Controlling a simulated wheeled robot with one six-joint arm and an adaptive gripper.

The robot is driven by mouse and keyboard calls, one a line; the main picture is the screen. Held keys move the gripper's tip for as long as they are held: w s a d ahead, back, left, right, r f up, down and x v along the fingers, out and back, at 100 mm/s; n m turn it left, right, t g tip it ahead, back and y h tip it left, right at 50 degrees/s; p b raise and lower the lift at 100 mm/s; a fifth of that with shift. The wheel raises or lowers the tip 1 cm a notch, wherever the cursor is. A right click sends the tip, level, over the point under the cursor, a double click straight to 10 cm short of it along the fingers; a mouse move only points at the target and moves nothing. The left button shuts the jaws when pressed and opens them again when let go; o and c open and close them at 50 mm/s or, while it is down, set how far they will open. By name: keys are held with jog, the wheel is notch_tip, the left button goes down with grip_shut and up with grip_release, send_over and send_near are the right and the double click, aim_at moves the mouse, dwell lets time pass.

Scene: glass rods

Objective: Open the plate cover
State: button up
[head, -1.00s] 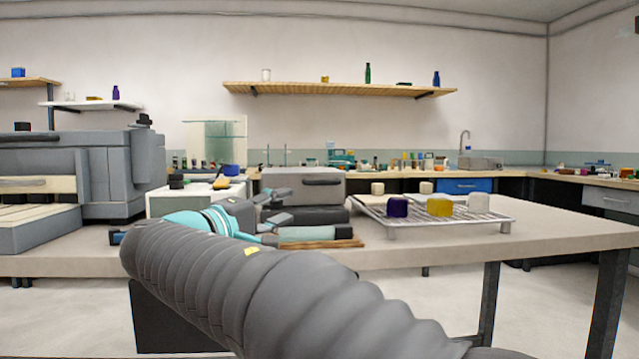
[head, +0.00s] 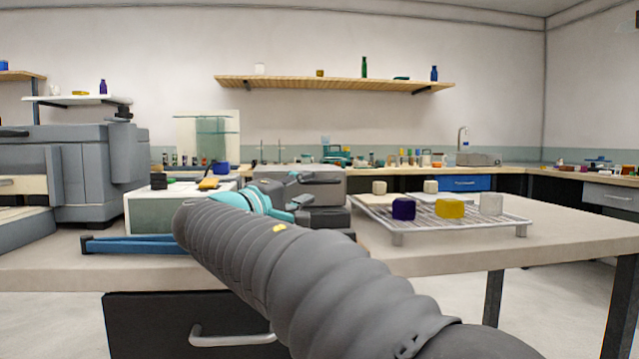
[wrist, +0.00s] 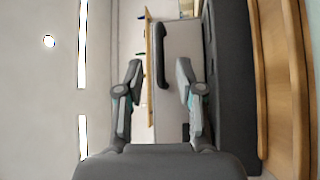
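The plate cover appears to be the light grey front (head: 335,188) of a low box with a dark base at the table's middle; a dark bar handle is on it. In the wrist view, the grey panel (wrist: 178,40) and its dark handle (wrist: 160,62) lie ahead, between the fingers' lines. My gripper (head: 297,190) is in front of this box, its grey fingers spread. In the wrist view, my gripper (wrist: 158,66) is open, with nothing held. Whether the fingers touch the handle cannot be told. My arm hides part of the box's lower left.
A wire rack (head: 440,215) with several coloured cubes stands to the right. A white-green box (head: 170,212) and a blue tray (head: 140,245) are to the left, with a large grey machine (head: 95,170) beyond. The table's front right is clear.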

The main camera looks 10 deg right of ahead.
aim_at(319, 183)
jog(key=x, duration=0.5)
jog(key=shift+w+d, duration=0.25)
jog(key=shift+d, duration=0.1)
jog(key=shift+r, duration=0.1)
grip_shut()
